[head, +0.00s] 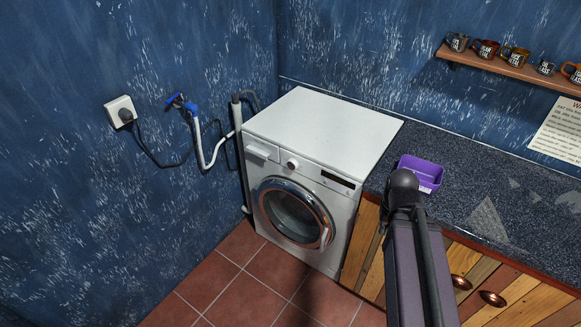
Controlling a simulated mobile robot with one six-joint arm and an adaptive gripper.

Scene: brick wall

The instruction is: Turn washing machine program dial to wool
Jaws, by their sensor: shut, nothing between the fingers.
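The white washing machine (335,125) stands in the corner of the room in the head view, with its front facing me. Its program dial (292,164) is a small round knob on the upper front panel, right of the detergent drawer (262,152). The dial's markings are too small to read, so I cannot tell its setting. A dark display strip (338,179) lies further right on the panel. The round door (293,212) appears closed. My arm rises at the lower right, in front of the counter and apart from the dial.
A speckled dark counter (480,190) adjoins the machine's right side, with a purple container (428,167) on it. Wooden cabinet fronts (368,245) are below. A water tap (181,102) and socket (121,110) are on the left wall. The tiled floor (245,285) before the machine is clear.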

